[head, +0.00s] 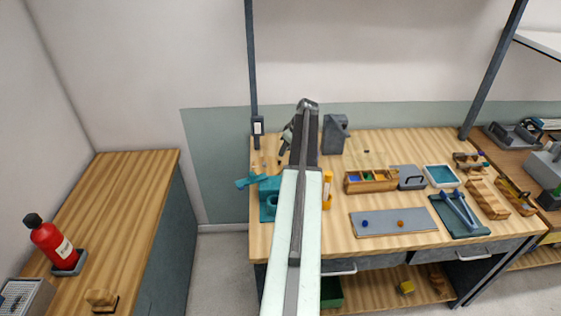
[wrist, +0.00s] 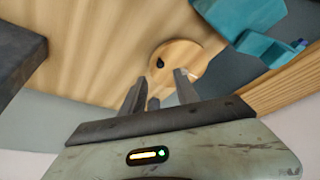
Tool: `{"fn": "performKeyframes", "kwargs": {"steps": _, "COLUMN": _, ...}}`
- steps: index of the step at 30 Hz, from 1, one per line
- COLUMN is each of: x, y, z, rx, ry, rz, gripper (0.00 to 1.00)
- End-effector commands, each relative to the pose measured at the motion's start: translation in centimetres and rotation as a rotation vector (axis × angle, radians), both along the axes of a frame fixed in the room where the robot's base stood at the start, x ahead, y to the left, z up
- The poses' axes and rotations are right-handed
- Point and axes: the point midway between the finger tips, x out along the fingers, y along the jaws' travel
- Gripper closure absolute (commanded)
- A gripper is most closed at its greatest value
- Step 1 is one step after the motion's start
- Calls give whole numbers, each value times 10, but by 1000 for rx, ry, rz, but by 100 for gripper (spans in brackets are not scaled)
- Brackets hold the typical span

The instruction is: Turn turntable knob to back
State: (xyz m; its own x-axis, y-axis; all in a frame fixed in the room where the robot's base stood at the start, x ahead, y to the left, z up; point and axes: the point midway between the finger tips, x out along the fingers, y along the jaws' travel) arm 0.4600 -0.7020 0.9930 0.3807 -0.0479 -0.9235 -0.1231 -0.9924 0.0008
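The turntable (wrist: 190,58) is a round, light wooden disc in the upper middle of the wrist view. Its small black knob (wrist: 160,62) sits near the disc's left rim in that picture. My gripper (wrist: 160,80) is open, with its two grey fingers apart and nothing between them. The fingertips point toward the disc, and the knob shows in the gap between them; I cannot tell how far above it they are. In the head view my gripper (head: 285,145) is partly hidden by my arm, over the workbench's back left. The turntable is not clear there.
A teal vise (head: 268,200) stands on the workbench (head: 340,245) close to the disc. A dark grey block-like object (head: 335,133) stands right of my gripper. A dark post (head: 253,70) rises behind. A sorting box (head: 371,186) and a grey mat (head: 393,231) lie farther right.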

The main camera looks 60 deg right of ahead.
Motion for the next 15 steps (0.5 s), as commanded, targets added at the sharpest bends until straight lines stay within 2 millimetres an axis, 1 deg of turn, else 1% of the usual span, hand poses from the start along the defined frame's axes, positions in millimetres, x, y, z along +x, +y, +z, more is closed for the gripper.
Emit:
{"fn": "performKeyframes", "kwargs": {"steps": 1, "x": 2, "y": -1, "z": -11, "rx": 0, "ry": 0, "rz": 0, "gripper": 63}}
{"fn": "performKeyframes", "kwargs": {"steps": 9, "x": 20, "y": -2, "z": -57, "rx": 1, "ry": 1, "rz": 0, "gripper": 63}}
{"fn": "performKeyframes", "kwargs": {"steps": 12, "x": 25, "y": -3, "z": -67, "rx": 1, "ry": 1, "rz": -1, "gripper": 63}}
{"fn": "performKeyframes", "kwargs": {"steps": 15, "x": 27, "y": -3, "z": -68, "rx": 1, "ry": 1, "rz": -1, "gripper": 63}}
